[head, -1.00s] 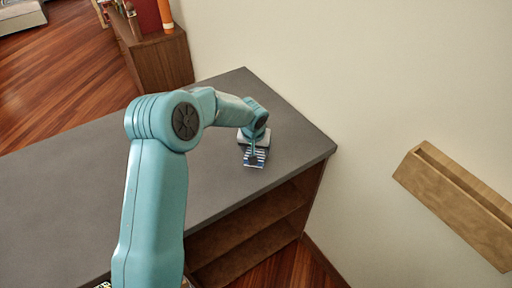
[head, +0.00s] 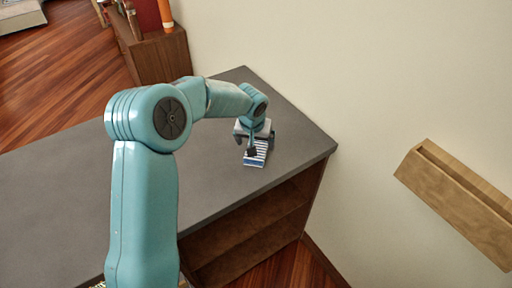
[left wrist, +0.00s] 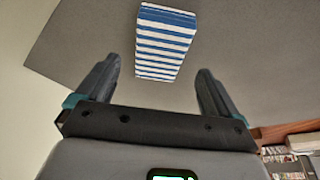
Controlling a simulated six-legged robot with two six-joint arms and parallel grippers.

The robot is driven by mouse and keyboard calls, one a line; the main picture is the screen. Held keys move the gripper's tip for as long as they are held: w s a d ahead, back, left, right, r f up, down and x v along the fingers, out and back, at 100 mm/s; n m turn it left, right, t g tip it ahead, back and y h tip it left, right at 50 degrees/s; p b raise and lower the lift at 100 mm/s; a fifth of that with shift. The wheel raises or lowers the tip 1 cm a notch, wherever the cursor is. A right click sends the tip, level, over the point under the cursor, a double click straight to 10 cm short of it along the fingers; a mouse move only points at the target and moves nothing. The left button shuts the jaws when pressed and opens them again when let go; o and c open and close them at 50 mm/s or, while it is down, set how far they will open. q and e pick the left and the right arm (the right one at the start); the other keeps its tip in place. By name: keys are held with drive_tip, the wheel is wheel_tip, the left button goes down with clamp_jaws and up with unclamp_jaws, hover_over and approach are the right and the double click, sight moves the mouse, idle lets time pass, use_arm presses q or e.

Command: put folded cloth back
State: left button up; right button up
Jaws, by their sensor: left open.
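The folded cloth (head: 257,154), striped blue and white, lies on the grey top of the low shelf unit, near its right end. In the left wrist view the cloth (left wrist: 165,42) lies beyond the fingertips, roughly centred between the fingers and apart from them. In the left wrist view the left gripper (left wrist: 158,75) is open and empty. My right gripper is in neither view.
The grey shelf top (head: 215,160) is otherwise clear. Open wooden shelves (head: 245,235) are below it. A wooden wall holder (head: 455,200) hangs on the wall at right. A wooden cabinet (head: 160,62) with books stands at the back left.

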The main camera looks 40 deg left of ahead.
use_arm(q)
drive_tip(key=v, duration=0.7)
drive_tip(key=shift+s+r+b, duration=0.25)
drive_tip(key=shift+r+b, duration=0.1)
drive_tip(key=shift+b, duration=0.1)
drive_tip(key=shift+w+d, duration=0.1)
drive_tip(key=shift+w, duration=0.05)
